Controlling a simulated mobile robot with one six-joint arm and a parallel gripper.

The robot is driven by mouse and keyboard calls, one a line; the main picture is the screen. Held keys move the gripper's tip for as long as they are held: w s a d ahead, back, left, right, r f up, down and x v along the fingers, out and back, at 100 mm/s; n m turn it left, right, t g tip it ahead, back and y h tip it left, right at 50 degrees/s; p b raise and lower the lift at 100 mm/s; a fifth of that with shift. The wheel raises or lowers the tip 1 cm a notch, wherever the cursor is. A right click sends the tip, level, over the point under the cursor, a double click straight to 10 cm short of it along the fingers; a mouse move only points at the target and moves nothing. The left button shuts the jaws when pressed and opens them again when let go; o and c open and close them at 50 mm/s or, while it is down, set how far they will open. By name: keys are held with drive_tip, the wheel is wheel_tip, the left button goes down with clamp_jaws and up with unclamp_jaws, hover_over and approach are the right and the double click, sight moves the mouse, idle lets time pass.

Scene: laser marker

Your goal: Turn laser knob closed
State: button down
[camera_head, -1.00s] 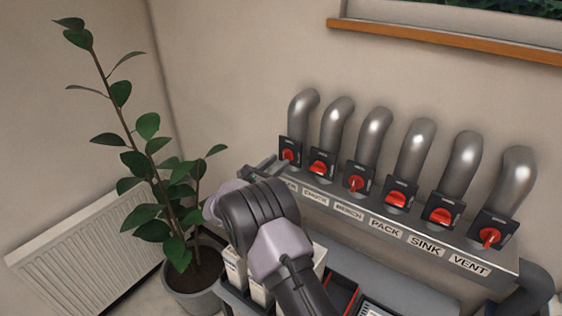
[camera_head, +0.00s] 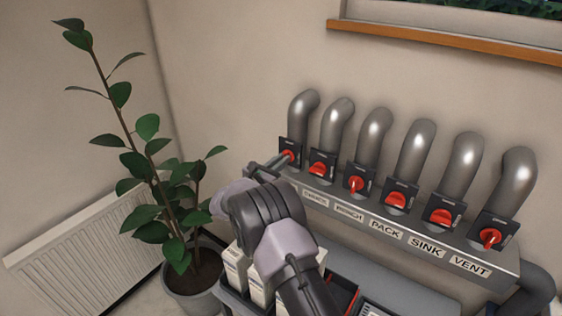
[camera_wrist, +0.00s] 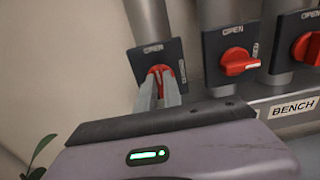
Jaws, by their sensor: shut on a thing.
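The leftmost red knob (camera_head: 289,157) sits on a black plate below a grey pipe. In the wrist view the same knob (camera_wrist: 157,74) has OPEN printed above it on the plate, with more lettering at its right side. My gripper (camera_wrist: 160,88) is shut on the knob's handle, one grey finger on each side of it. In the head view my gripper (camera_head: 279,161) reaches the knob from the lower left. The label under this knob is hidden behind my arm, so I cannot read its name.
Several similar red knobs stand in a row to the right, close by; the nearest (camera_wrist: 238,62) has its handle crosswise. Labels along the grey rail (camera_head: 400,237) include BENCH, PACK, SINK and VENT. A potted plant (camera_head: 180,190) and radiator (camera_head: 80,250) stand at left.

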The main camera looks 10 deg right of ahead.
drive_tip(key=shift+f, duration=0.1)
drive_tip(key=shift+s+d+f+m+b, duration=0.1)
drive_tip(key=shift+m+b, duration=4.3)
drive_tip(key=shift+b, duration=1.2)
drive_tip(key=shift+s+d+f+m+b, duration=0.1)
drive_tip(key=shift+m+b, duration=4.3)
drive_tip(key=shift+b, duration=1.15)
drive_tip(key=shift+m, duration=0.3)
drive_tip(key=c, duration=1.5)
unclamp_jaws()
